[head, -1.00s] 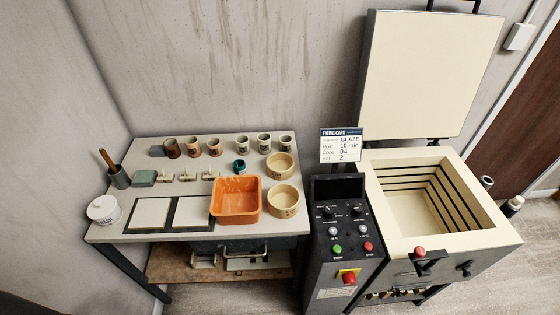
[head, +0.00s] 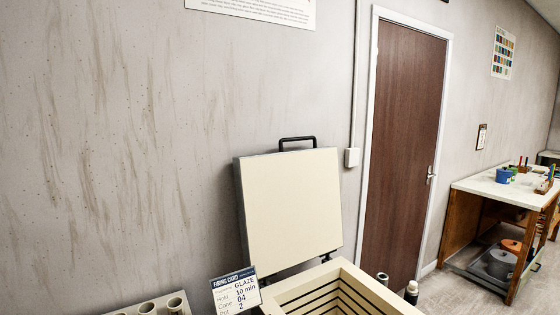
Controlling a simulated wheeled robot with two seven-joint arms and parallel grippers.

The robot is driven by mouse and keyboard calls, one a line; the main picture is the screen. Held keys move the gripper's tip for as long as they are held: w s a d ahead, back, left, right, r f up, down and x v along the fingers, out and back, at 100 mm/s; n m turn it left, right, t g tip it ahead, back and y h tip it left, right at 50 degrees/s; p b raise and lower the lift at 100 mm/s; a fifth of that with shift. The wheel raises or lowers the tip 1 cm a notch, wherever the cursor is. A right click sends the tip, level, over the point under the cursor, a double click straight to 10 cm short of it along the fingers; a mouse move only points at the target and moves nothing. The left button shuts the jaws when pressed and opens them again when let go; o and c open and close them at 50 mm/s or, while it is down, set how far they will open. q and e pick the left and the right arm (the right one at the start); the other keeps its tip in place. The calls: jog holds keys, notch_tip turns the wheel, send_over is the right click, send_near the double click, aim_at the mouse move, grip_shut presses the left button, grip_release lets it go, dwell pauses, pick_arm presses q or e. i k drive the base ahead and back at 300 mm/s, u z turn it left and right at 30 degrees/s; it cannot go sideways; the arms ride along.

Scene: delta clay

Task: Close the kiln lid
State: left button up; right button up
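The kiln lid (head: 290,208) stands open and upright behind the kiln, its cream inner face toward me. A black handle (head: 297,142) is on its top edge. The kiln body (head: 385,290) shows only in part at the bottom of the head view, with its open chamber (head: 330,300) lined with dark grooves. The lid meets the kiln at its rear edge. Neither of my grippers is in view.
A firing card (head: 236,292) stands left of the kiln. Several cups (head: 162,308) show at the bottom edge.

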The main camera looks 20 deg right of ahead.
aim_at(289, 202)
jog(key=z, duration=2.35)
jog(key=i, duration=1.4)
jog(key=u, duration=2.35)
